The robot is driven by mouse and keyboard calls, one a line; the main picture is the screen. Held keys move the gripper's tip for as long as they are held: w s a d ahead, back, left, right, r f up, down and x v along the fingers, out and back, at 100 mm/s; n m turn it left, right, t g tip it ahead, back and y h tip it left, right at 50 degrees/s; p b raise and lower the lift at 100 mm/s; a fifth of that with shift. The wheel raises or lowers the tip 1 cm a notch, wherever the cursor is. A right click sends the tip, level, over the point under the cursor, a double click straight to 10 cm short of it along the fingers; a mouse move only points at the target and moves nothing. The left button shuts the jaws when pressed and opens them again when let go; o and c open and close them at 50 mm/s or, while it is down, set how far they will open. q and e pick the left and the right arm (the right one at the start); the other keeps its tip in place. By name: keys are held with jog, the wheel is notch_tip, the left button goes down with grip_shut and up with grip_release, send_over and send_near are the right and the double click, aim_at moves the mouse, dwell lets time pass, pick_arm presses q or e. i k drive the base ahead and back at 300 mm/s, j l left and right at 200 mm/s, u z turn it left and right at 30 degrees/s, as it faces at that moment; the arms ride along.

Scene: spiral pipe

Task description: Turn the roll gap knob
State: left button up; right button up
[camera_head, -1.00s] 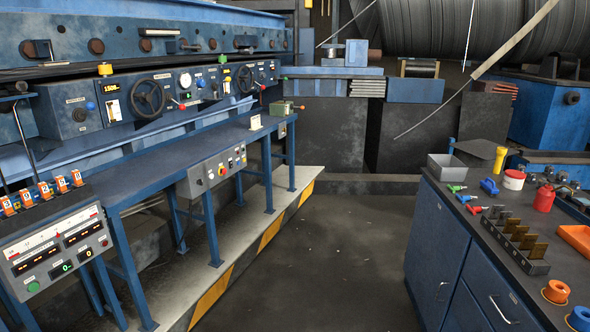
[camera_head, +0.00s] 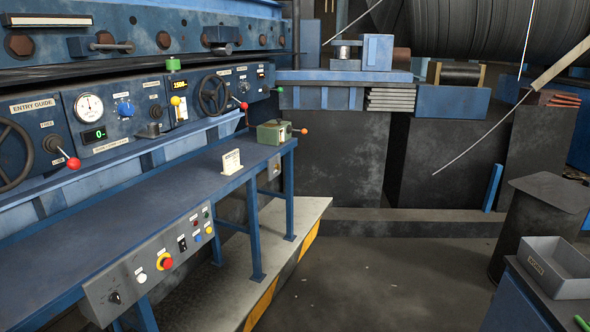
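A blue control console runs along the left, with knobs, levers, handwheels and small labels. The label "ENTRY GUIDE" reads at the far left; most others are too small to read, so I cannot tell which control is the roll gap knob. Neither of my grippers is in view, and nothing of mine touches the console.
A long blue bench (camera_head: 110,205) stands in front of the console, with a white card (camera_head: 231,162) and green box (camera_head: 272,132) on it. A button box (camera_head: 150,265) hangs from its front edge. Grey floor (camera_head: 390,285) is clear; a grey tray (camera_head: 555,267) is at right.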

aim_at(245, 86)
jog(key=i+l+u, duration=0.1)
jog(key=i+u, duration=0.15)
jog(key=i, duration=0.35)
jog(key=i+l+u, duration=0.2)
jog(key=i, duration=0.4)
